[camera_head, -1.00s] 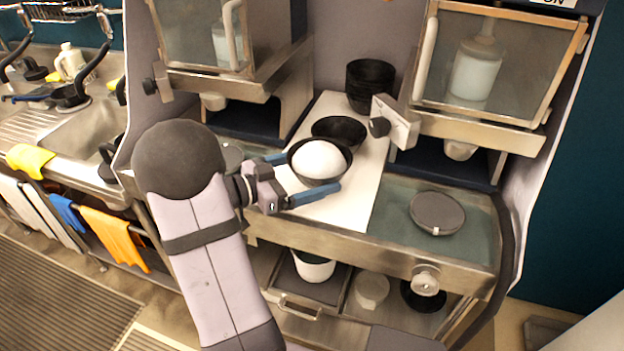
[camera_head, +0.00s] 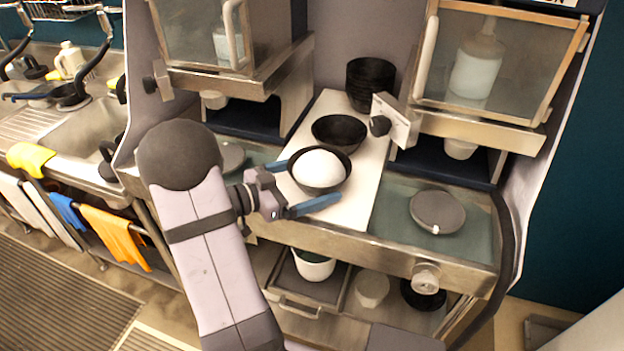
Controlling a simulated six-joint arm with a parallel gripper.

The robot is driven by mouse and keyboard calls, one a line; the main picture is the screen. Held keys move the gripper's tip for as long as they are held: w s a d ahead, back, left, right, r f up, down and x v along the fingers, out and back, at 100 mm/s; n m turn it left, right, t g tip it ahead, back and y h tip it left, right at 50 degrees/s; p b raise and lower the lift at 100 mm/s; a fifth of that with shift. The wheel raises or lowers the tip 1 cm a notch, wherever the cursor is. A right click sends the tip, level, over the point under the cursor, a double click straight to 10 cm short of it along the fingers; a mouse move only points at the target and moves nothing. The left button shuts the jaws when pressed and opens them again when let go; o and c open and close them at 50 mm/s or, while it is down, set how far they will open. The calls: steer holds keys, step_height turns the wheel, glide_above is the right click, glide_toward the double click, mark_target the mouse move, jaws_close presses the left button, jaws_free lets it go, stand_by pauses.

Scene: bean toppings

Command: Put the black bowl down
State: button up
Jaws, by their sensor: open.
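The black bowl (camera_head: 322,187) holds a white, rounded filling and sits upright on the white board (camera_head: 350,212). My gripper (camera_head: 296,183) comes in from the left with its two blue fingers apart. One finger is at the bowl's far left side and the other is at its near side. A gap shows between the near finger and the bowl. Whether the far finger touches the rim I cannot tell.
An empty black bowl (camera_head: 339,131) stands just behind on the board, and a stack of black bowls (camera_head: 370,84) is at the back. A round grey lid (camera_head: 437,212) lies on the glass to the right.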

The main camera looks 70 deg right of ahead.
steer(key=shift+r, duration=0.25)
steer(key=shift+w+a, duration=0.25)
steer(key=shift+w, duration=0.05)
steer(key=b+v, duration=0.2)
steer(key=v, duration=0.9)
steer(key=shift+w+a, duration=0.1)
steer(key=shift+a, duration=0.05)
